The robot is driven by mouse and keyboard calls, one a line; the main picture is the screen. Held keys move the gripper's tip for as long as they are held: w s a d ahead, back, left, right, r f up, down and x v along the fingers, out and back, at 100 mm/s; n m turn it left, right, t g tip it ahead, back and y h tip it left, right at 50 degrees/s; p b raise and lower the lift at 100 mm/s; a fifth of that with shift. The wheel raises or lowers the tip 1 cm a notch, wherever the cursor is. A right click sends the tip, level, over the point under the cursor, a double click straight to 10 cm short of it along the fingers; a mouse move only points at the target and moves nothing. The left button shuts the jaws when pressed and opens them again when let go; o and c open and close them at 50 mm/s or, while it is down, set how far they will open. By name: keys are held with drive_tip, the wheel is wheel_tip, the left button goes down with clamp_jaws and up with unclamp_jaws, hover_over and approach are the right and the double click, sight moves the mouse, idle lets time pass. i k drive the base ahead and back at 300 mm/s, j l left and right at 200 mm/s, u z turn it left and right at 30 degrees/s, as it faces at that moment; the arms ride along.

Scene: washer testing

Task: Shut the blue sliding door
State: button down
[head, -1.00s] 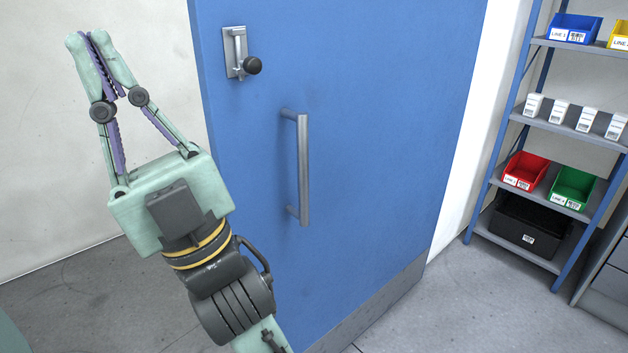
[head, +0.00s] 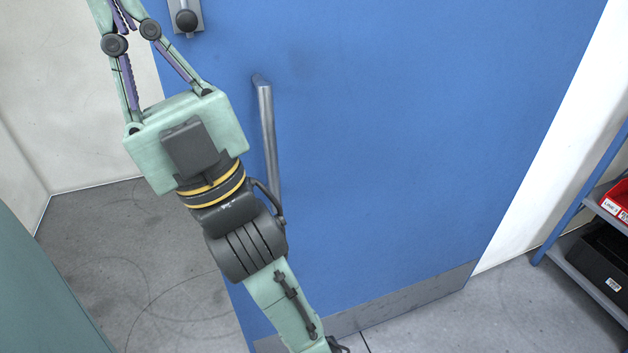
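The blue door (head: 420,150) fills the middle of the head view, with a grey kick strip (head: 400,302) along its bottom. Its long vertical metal handle (head: 267,130) is partly covered at the lower end by my arm. A latch plate with a black knob (head: 187,20) is at the top, near the door's left edge. My gripper (head: 122,12) is at the top left, overlapping the door's left edge in the picture. Its fingers converge with nothing seen between them; the tips are cut off by the frame. I cannot tell whether it touches the door.
Left of the door's edge, bare floor (head: 130,255) and a white wall (head: 60,90) show. A teal surface (head: 40,290) stands at the lower left. A blue-framed shelf (head: 590,275) with red and black bins is at the right. Floor right of the door is clear.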

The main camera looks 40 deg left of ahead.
sight(394, 140)
drive_tip(key=i+l+u, duration=0.2)
drive_tip(key=l+u, duration=0.15)
drive_tip(key=l, duration=0.65)
drive_tip(key=l+u, duration=0.35)
drive_tip(key=l, duration=0.65)
drive_tip(key=i, duration=0.05)
